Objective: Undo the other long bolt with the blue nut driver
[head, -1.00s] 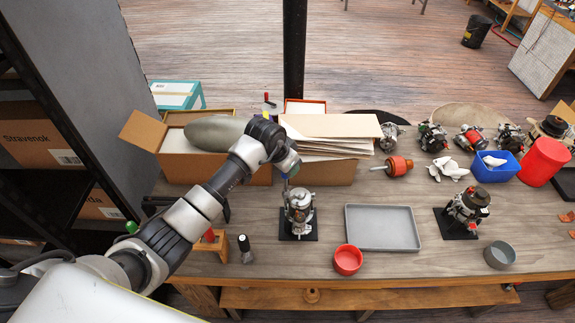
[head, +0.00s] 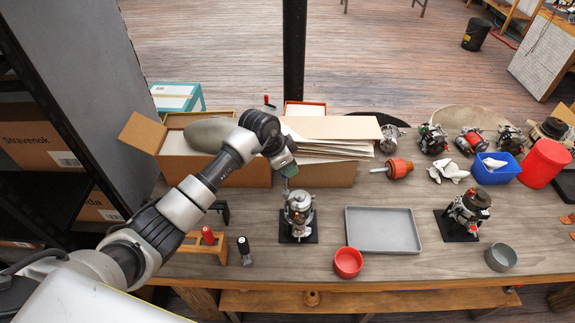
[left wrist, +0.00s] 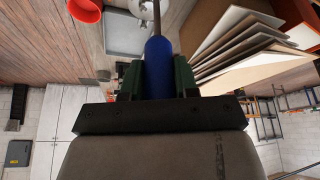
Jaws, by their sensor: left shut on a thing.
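My left gripper (head: 287,167) is above the alternator (head: 298,212) that stands on a black base plate (head: 284,232) left of the grey tray. In the left wrist view the gripper (left wrist: 157,75) is shut on the blue handle of the nut driver (left wrist: 158,62). The driver's thin shaft points down toward the alternator, which shows only in part at the top of that view. Whether the driver's tip touches a long bolt cannot be told, and the bolt itself is too small to make out. My right gripper does not show.
An empty grey tray (head: 384,246), a red bowl (head: 347,262) and a grey bowl (head: 500,257) are on the bench. A second alternator (head: 466,212) stands right of the tray. A wooden tool rack (head: 200,244) is at the left. Cardboard boxes (head: 262,176) stand close behind the gripper.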

